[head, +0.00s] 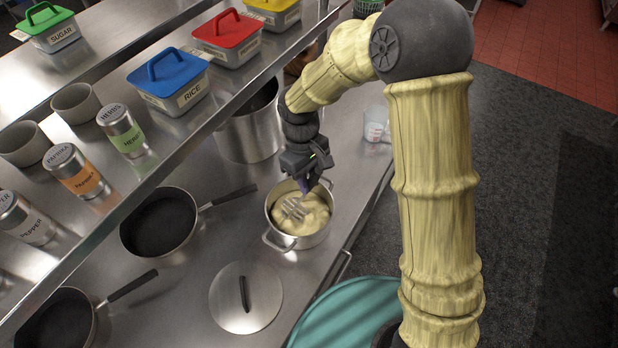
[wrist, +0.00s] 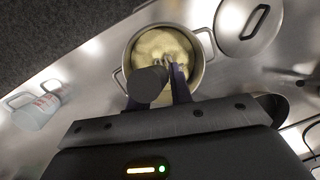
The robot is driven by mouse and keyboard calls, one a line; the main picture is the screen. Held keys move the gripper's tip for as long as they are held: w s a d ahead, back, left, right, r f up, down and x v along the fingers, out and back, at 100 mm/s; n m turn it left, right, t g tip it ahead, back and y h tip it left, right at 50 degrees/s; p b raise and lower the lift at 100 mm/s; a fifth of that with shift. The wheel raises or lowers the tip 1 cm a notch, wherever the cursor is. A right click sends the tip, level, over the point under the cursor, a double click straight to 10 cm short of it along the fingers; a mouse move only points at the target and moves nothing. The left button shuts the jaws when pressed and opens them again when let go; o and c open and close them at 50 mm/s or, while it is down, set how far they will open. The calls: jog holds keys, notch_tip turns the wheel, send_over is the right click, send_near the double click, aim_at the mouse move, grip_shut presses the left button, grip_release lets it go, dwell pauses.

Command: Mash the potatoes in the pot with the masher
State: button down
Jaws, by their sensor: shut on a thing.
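A steel pot (head: 271,236) with two side handles stands on the metal counter and holds pale yellow potato (head: 316,212) that looks smooth and lumped. My gripper (head: 306,185) is above the pot, shut on the masher. The masher (head: 294,208) has a metal head that rests at or in the potato, on the left side of the pot; I cannot tell how deep it sits. In the wrist view the pot (wrist: 127,61) shows beyond my fingers (wrist: 178,85), and a dark round handle end (wrist: 147,84) hides part of the potato.
A lid (head: 262,310) lies in front of the pot. A frying pan (head: 160,225) is to the left, and a tall pot (head: 247,135) stands behind. A clear measuring cup (head: 377,128) is at the back right. The shelf (head: 150,180) overhangs the counter's left side.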

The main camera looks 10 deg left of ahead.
jog(key=shift+f+b, duration=1.3)
jog(key=shift+f, duration=0.8)
jog(key=shift+r, duration=0.1)
jog(key=shift+s+d+r+p, duration=0.15)
jog(key=shift+d+r+p, duration=0.15)
jog(key=shift+r+p, duration=0.25)
jog(key=d+r+p, duration=0.1)
jog(key=s+d+r+p, duration=0.1)
jog(key=r, duration=0.1)
jog(key=shift+s+r, duration=0.1)
jog(key=shift+s, duration=0.1)
notch_tip(320, 180, down, 4)
jog(key=b, duration=0.2)
jog(key=shift+f+b, duration=0.2)
jog(key=shift+b, duration=0.2)
